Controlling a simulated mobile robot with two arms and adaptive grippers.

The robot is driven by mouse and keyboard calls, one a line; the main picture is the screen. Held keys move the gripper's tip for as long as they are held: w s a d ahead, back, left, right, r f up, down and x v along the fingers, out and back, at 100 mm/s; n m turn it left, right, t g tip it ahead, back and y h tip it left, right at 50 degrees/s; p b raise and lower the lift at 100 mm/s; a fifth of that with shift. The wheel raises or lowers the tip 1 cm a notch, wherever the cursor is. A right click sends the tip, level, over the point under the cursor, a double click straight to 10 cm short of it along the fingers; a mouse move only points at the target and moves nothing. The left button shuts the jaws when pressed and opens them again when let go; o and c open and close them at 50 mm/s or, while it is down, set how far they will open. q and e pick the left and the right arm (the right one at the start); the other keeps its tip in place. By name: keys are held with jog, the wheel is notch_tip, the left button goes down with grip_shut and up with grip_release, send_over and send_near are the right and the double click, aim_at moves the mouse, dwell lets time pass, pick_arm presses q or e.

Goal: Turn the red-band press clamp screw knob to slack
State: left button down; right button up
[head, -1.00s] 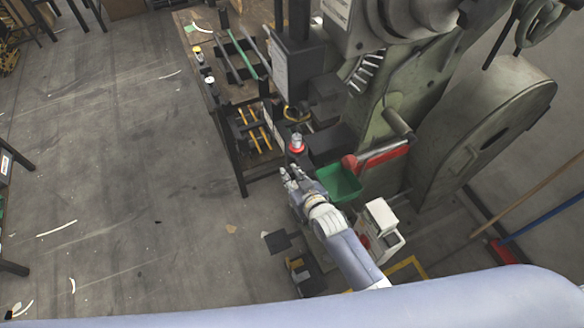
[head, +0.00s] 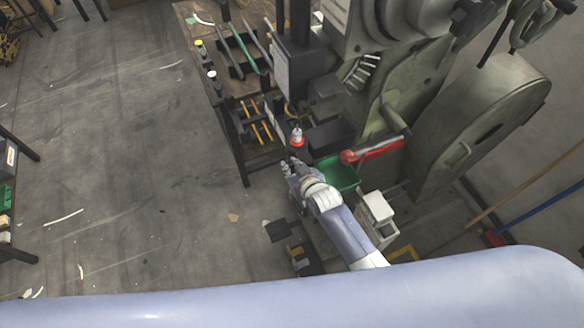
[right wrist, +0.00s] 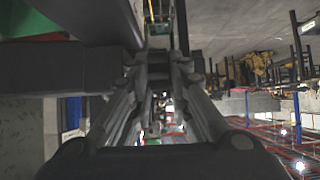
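A small silver knob-like piece (head: 297,132) stands above a red band (head: 297,143) at the front of the large green press (head: 385,95); I take it for the red-band clamp screw knob. My right gripper (head: 286,165) is just below and left of it in the head view, apart from it as far as I can tell. In the right wrist view its two fingers (right wrist: 158,72) stand apart with a gap between them. A dark block lies beyond and to the left there; the knob cannot be made out. My left gripper is not in view.
A green bin (head: 338,174) sits right beside my right gripper. A red-ended lever (head: 372,151) sticks out above it. A white box (head: 375,208) stands below. A workbench (head: 205,12) with rods is behind left. The floor at left is open.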

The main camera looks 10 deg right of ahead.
jog(key=o, duration=0.4)
jog(key=shift+o, duration=0.2)
jog(key=v, duration=1.2)
